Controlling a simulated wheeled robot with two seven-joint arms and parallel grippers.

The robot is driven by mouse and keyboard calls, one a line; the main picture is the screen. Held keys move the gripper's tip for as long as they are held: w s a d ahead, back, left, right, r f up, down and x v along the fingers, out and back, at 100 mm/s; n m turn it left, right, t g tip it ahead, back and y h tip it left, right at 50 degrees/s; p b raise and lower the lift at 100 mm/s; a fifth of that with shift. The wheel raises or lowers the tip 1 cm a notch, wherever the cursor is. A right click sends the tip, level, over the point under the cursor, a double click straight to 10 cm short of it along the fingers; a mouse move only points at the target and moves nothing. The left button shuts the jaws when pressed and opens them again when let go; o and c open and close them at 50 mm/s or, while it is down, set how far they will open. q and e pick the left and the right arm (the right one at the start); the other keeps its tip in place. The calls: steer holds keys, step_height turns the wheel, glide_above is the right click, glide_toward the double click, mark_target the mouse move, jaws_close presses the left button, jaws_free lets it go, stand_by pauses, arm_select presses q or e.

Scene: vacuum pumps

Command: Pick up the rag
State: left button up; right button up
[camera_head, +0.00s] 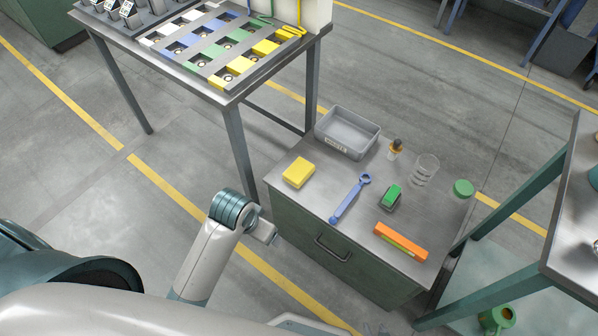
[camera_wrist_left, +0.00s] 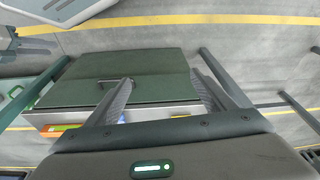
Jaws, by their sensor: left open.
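The rag (camera_head: 299,173) looks like a thick yellow folded block. My left gripper (camera_wrist_left: 160,84) is open and empty, facing the cabinet front, apart from the rag. In the head view my left arm ends left of the cabinet. My right gripper (camera_head: 376,329) is cut off at the bottom edge; its jaws are unclear.
Also on the cabinet are a grey bin (camera_head: 347,133), a blue wrench-like tool (camera_head: 350,198), a green-and-dark block (camera_head: 391,196), a small bottle (camera_head: 394,149), a glass (camera_head: 425,170), a green lid (camera_head: 463,188) and an orange box (camera_head: 401,241). Tables stand behind left and at right.

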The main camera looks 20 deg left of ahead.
arm_select(q)
steer(key=w+r, duration=0.5)
steer(key=w, duration=0.7)
steer(key=w+d+r+m+g, duration=0.1)
steer(key=w+r, duration=0.4)
steer(key=w, duration=0.8)
steer(key=shift+f, duration=0.25)
glide_above(299, 170)
steer(key=f, duration=0.8)
steer(key=s+f, duration=0.1)
steer(key=f, duration=0.2)
steer(key=shift+a+f, duration=0.4)
steer(key=shift+w+d+f, duration=0.1)
steer(key=shift+w+f, duration=0.05)
steer(key=shift+f, duration=0.7)
steer(key=shift+w+d+f, duration=0.1)
steer(key=shift+d+f, duration=0.05)
steer(key=shift+f, duration=0.7)
steer(key=shift+w+d+f, duration=0.1)
steer(key=shift+w+f, duration=0.05)
steer(key=shift+f, duration=0.7)
